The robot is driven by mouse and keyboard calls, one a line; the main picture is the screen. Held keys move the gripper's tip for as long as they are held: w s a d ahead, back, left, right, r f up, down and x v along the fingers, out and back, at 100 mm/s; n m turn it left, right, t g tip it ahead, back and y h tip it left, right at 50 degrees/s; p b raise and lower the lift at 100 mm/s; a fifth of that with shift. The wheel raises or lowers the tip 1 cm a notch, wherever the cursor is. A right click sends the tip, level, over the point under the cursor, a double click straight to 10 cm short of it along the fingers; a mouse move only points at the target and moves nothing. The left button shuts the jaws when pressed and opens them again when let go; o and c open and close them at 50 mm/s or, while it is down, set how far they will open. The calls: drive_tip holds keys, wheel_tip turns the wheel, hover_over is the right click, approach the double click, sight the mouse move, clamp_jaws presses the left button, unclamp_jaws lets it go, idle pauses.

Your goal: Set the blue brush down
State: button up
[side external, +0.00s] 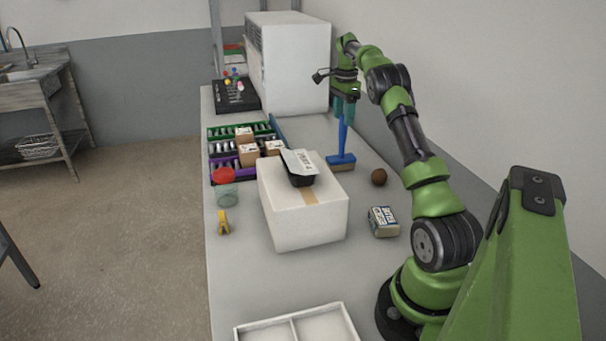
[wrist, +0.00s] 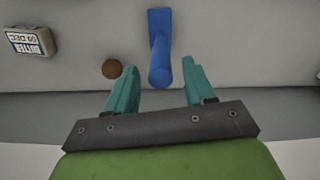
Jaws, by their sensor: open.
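The blue brush (side external: 343,145) stands upright on the table, its head with tan bristles down and its handle pointing up. In the wrist view the blue brush (wrist: 160,45) shows from above, with the handle top between the fingers and a gap on each side. My gripper (side external: 345,118) is above the brush, pointing down, with teal fingers near the top of the handle. In the wrist view my gripper (wrist: 160,68) is open, its fingers apart and not shut on the handle.
A brown ball (side external: 379,177) and a butter pack (side external: 383,221) lie right of the brush. A white box (side external: 300,222) bearing a black tray (side external: 299,170) stands in front. Crates (side external: 228,170) are to the left. A large white cabinet (side external: 295,60) stands behind.

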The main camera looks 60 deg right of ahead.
drive_tip(key=shift+r, duration=0.95)
drive_tip(key=w+a+r+n+t, duration=0.15)
drive_tip(key=a+r+n, duration=0.4)
drive_tip(key=a, duration=0.75)
drive_tip(key=w+a+r+n+t, duration=0.15)
drive_tip(key=a+r+n, duration=0.45)
drive_tip(key=a, duration=0.7)
drive_tip(key=s+a+f+n+t+y, duration=0.1)
drive_tip(key=s+a+n, duration=0.4)
drive_tip(key=a, duration=0.6)
drive_tip(key=s+a+f+n+t+y, duration=0.1)
drive_tip(key=s+a+f+n+t, duration=0.2)
drive_tip(key=s+a, duration=0.7)
drive_tip(key=shift+s+a+f+n, duration=0.3)
drive_tip(key=shift+a+f+n, duration=0.05)
drive_tip(key=shift+f+n, duration=0.55)
